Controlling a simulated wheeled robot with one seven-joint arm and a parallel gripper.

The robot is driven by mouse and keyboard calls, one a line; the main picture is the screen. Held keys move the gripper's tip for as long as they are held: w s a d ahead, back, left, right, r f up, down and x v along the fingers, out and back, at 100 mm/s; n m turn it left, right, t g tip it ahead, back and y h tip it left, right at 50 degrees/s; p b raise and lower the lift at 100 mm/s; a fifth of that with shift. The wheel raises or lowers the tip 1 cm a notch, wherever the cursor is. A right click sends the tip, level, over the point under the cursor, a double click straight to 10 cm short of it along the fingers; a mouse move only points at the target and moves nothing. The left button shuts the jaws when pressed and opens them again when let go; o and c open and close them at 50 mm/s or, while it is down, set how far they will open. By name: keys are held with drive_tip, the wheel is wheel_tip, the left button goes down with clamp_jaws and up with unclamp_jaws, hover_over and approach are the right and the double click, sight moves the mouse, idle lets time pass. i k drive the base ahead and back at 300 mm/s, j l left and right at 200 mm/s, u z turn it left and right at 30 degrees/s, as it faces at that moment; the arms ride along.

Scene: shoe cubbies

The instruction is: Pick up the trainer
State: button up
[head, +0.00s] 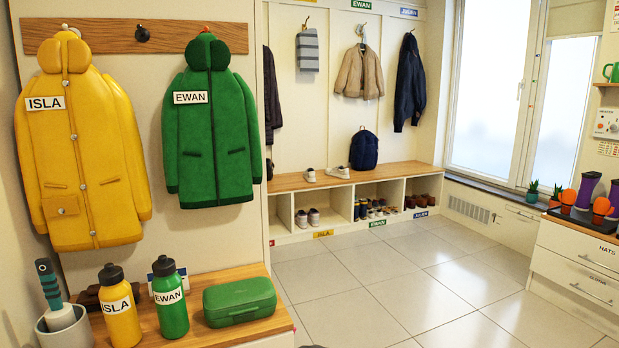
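A pale trainer (310,175) sits on the wooden bench top (290,183) at the back, with another pale shoe (338,172) just to its right. A pair of pale trainers with dark parts (307,217) stands in the left cubby (341,205) under the bench. Several darker, mixed shoes (372,208) fill the middle cubby, and brown shoes (420,201) are in the right one. The frame does not show which trainer is meant. My gripper is not in view.
A dark blue backpack (364,150) stands on the bench. The tiled floor (400,270) before the cubbies is clear. A near shelf (240,333) at lower left holds bottles and a green box (240,302). White drawers (575,270) stand at the right.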

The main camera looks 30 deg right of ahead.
sight(308, 174)
drive_tip(key=i+l+z, duration=0.1)
drive_tip(key=l+z, duration=0.15)
drive_tip(key=l, duration=0.2)
drive_tip(key=i+l+z, duration=0.1)
drive_tip(key=l+z, duration=0.15)
drive_tip(key=l, duration=0.15)
drive_tip(key=i+l+z, duration=0.15)
drive_tip(key=l+z, duration=0.15)
drive_tip(key=i+l+z, duration=0.3)
drive_tip(key=i+l, duration=0.6)
drive_tip(key=i+u, duration=0.35)
drive_tip(key=i, duration=0.55)
drive_tip(key=i+l+u, duration=0.1)
drive_tip(key=i+u, duration=0.25)
drive_tip(key=i, duration=1.3)
drive_tip(key=i+l+u, duration=0.1)
drive_tip(key=i, duration=0.65)
drive_tip(key=i+l, duration=0.1)
drive_tip(key=i, duration=0.7)
drive_tip(key=i+j, duration=0.15)
drive_tip(key=i, duration=0.7)
drive_tip(key=u, duration=0.05)
